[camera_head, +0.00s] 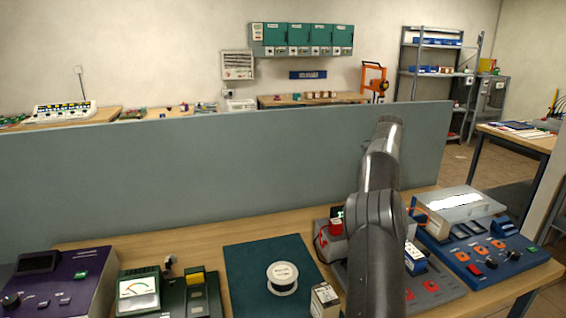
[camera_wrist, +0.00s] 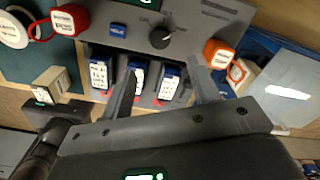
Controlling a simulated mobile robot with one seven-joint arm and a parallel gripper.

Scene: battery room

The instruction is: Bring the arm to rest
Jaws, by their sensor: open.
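My arm (camera_head: 378,215) rises in front of the workbench in the head view. Its gripper is not clearly visible there. In the wrist view my gripper (camera_wrist: 165,85) is open, with two dark fingers spread apart and nothing seen held. Beyond the fingers is a grey charger-like unit (camera_wrist: 205,25) with a black knob and a red and an orange tag. Several blue-and-white battery blocks (camera_wrist: 102,72) stand in its slots; one finger partly covers the middle of the row. I cannot tell whether the fingers touch anything.
A green mat (camera_head: 245,262) with a wire spool (camera_head: 282,276) lies left of my arm, beside a small beige box (camera_head: 325,299). A purple unit (camera_head: 62,283) and a green meter (camera_head: 139,291) stand further left. A blue panel (camera_head: 480,258) is right. A grey partition (camera_head: 200,170) rises behind.

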